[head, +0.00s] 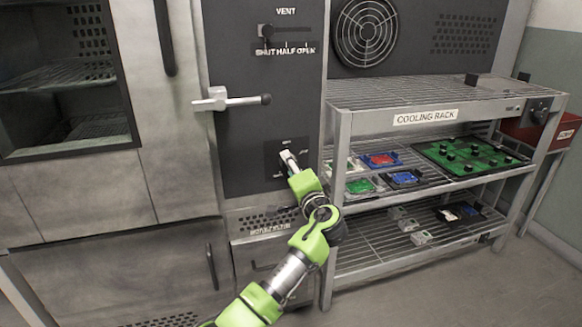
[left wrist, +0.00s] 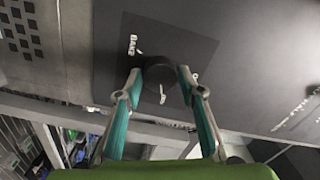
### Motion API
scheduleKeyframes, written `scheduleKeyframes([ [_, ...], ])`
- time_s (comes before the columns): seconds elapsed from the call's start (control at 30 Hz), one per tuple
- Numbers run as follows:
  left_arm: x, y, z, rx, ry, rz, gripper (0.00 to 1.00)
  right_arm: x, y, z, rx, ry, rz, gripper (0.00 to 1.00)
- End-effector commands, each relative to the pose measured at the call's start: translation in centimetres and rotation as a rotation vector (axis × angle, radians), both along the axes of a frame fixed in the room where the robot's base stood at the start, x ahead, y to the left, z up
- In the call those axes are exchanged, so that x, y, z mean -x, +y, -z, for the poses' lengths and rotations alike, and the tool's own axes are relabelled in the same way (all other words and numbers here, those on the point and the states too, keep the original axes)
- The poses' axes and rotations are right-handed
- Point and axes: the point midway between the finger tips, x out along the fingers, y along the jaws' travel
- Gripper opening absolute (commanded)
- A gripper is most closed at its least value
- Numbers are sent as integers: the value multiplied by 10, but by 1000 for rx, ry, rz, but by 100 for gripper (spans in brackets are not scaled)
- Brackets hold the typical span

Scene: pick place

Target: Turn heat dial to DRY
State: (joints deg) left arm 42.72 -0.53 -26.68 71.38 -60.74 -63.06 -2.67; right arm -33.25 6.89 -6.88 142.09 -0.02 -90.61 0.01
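The heat dial (left wrist: 158,72) is a dark round knob on a dark square plate (left wrist: 185,42), with small white labels around it that I cannot read. In the left wrist view it lies between the two fingertips of my left gripper (left wrist: 159,78). The fingers are spread apart on either side of the knob, and I cannot tell whether they touch it. In the head view the left gripper (head: 288,160) is at the lower part of the dark control panel (head: 240,150) and hides the dial. My right gripper is not in view.
A pale lever handle (head: 232,99) sticks out above and left of the dial, below the VENT slider (head: 267,31). The cooling rack (head: 340,124) stands close on the right, holding coloured trays (head: 378,160). Oven doors fill the left side. Floor is clear at lower right.

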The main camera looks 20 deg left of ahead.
Motion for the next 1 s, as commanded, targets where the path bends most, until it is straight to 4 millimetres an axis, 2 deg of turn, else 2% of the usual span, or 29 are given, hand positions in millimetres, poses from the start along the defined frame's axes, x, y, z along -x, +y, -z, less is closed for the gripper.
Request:
scheduleKeyframes([
  [0.47, 5, -4, 0, 1, -1, 1, 49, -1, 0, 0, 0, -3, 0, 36],
  [0.57, 15, -11, 1, 1, 0, 3, 49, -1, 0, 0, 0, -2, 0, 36],
  [1.0, 86, -59, 1, 2, 1, 3, 49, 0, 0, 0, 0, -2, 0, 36],
])
